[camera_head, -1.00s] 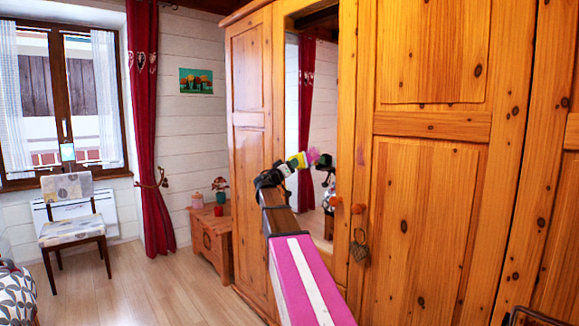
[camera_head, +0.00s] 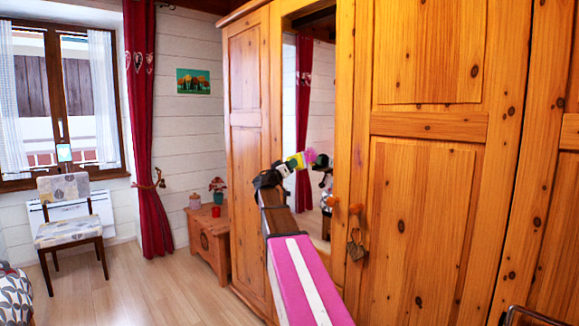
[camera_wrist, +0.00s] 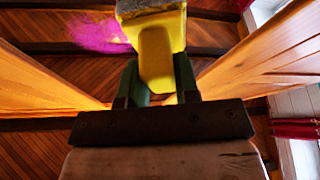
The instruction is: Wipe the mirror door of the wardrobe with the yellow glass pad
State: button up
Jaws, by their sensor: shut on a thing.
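The wooden wardrobe (camera_head: 425,220) has a mirror door (camera_head: 322,105) in its left half. A magenta smudge (camera_head: 311,155) shows on the mirror at gripper height; a magenta patch (camera_wrist: 100,36) also shows at upper left in the wrist view. My gripper (camera_head: 284,168) is raised in front of the mirror. In the wrist view, its green fingers (camera_wrist: 157,88) are shut on the yellow glass pad (camera_wrist: 160,55), which has a grey face at its far end. The pad is close to the smudge; I cannot tell whether it touches the glass. A dark reflection of my gripper shows in the mirror.
A wooden chest (camera_head: 212,240) stands left of the wardrobe. A chair (camera_head: 68,222) stands by the window. The floor (camera_head: 135,285) between is clear.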

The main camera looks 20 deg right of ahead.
aim_at(289, 157)
jog(key=shift+s+d, duration=1.75)
jog(key=shift+s, duration=3.2)
jog(key=shift+w+a+r, duration=0.25)
jog(key=shift+w+a, duration=0.3)
jog(key=shift+w, duration=1.15)
jog(key=shift+w+a+r, duration=0.3)
jog(key=shift+w+a, duration=0.3)
jog(key=shift+w, duration=1.05)
jog(key=shift+w+a+r, duration=0.25)
jog(key=shift+w+a, duration=0.3)
jog(key=shift+w, duration=1.15)
jog(key=shift+a+r, duration=0.1)
jog(key=shift+r, duration=0.65)
jog(key=s+d, duration=0.3)
jog(key=s, duration=0.7)
jog(key=shift+d, duration=0.25)
jog(key=shift+a, duration=0.15)
